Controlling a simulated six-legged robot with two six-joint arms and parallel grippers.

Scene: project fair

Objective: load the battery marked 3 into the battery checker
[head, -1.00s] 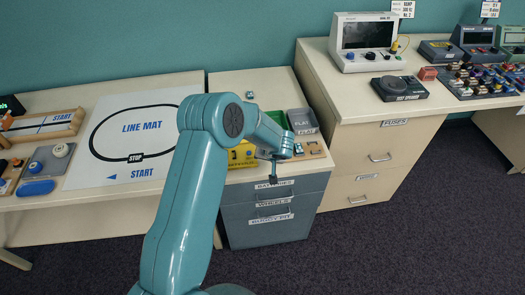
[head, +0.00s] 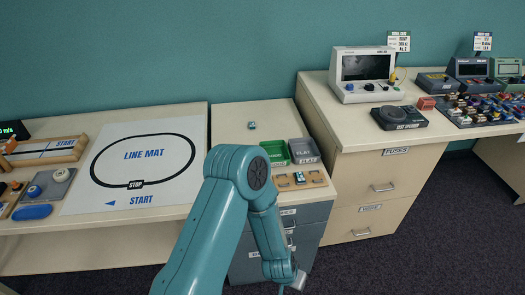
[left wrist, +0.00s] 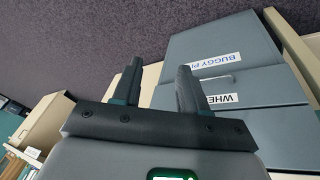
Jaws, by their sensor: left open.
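No battery marked 3 can be made out. A wooden holder (head: 287,183) on the drawer unit's top has round slots and a small pale-and-blue piece (head: 300,178), too small to read. The yellow box seen earlier beside it, its role unclear, is hidden behind my left arm. My left gripper (head: 297,282) hangs low in front of the grey drawers. In the left wrist view its two fingers (left wrist: 160,66) are apart with nothing between them. The drawers labelled wheels (left wrist: 250,98) and buggy parts (left wrist: 205,45) look shut there. My right gripper is not in view.
A green bin (head: 275,153) and a grey bin marked flat (head: 303,151) stand behind the holder. A small blue-and-white piece (head: 252,125) lies farther back. The line mat (head: 145,165) is on the left table. A fuses cabinet (head: 350,190) bounds the right side.

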